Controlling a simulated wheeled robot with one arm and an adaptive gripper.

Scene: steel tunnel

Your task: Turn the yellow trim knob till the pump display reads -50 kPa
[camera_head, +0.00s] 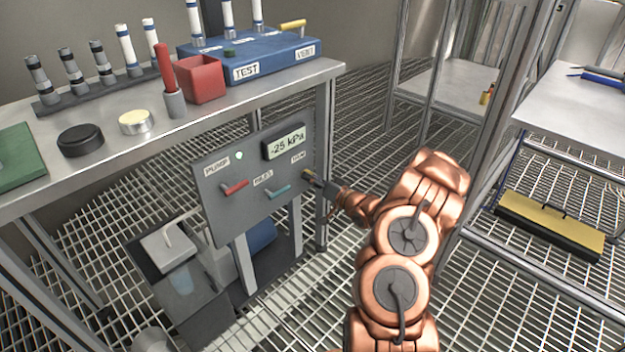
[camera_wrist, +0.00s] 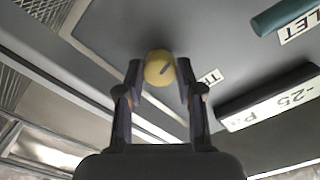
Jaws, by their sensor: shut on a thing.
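The yellow trim knob (camera_wrist: 159,69) sits on the grey pump panel (camera_head: 222,178), at the panel's right side under the trim label.
A red lever (camera_head: 235,187) and a teal lever (camera_head: 279,193) stick out of the panel left of the knob. A steel bench (camera_head: 240,98) with a blue test box (camera_head: 262,62) and red cup (camera_head: 202,80) stands above. Open grating floor lies to the right.

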